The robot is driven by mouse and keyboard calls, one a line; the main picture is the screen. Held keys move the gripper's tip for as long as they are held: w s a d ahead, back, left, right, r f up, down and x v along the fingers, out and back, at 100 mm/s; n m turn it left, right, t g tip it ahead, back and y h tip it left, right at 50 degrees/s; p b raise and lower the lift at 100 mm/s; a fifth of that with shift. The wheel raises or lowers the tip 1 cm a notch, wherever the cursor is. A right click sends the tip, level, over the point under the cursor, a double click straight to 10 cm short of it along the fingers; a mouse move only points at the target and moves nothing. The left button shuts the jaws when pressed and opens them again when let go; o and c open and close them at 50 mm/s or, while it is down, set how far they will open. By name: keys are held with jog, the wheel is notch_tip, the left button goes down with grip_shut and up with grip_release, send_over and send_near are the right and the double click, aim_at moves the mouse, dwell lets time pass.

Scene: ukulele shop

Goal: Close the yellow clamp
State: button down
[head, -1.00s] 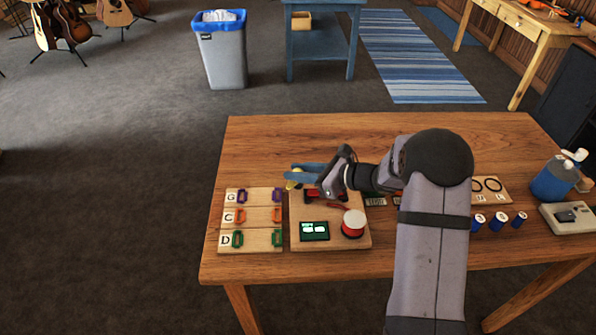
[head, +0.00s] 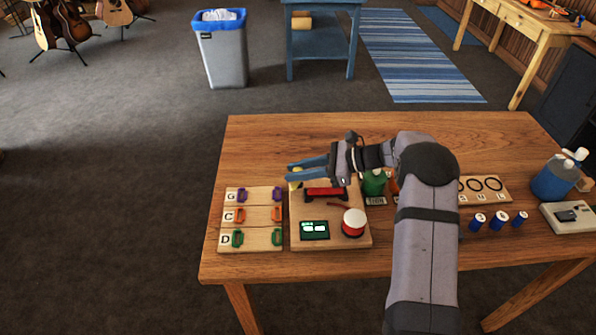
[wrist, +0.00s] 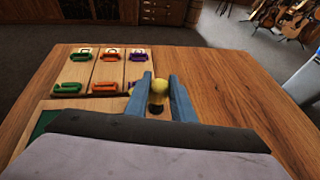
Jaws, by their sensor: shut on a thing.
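The yellow clamp (wrist: 157,90) shows as a rounded yellow piece between my two blue fingers in the wrist view. In the head view only a bit of the yellow clamp (head: 295,183) shows, at the back left corner of a wooden board (head: 298,242). My gripper (head: 291,173) reaches in from the right over the back of this board. In the wrist view my gripper (wrist: 161,82) is shut on the yellow clamp, one finger on each side. The lower part of the clamp is largely hidden.
The board also bears a red bar (head: 325,193), a green display (head: 314,230) and a red-and-white round button (head: 353,222). Left of it lies a lettered board (head: 250,227) with coloured clips. The table's front left is clear.

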aim_at(298, 170)
jog(key=shift+n+g+b, duration=0.45)
jog(key=shift+n+g, duration=0.75)
jog(key=shift+g, duration=0.2)
jog(key=shift+n+g+b, duration=0.6)
jog(key=shift+n+g, duration=0.5)
jog(key=shift+g, duration=0.1)
jog(key=c, duration=1.5)
grip_release()
jog(key=shift+r, duration=0.1)
notch_tip(298, 170, up, 10)
jog(key=shift+f, duration=0.1)
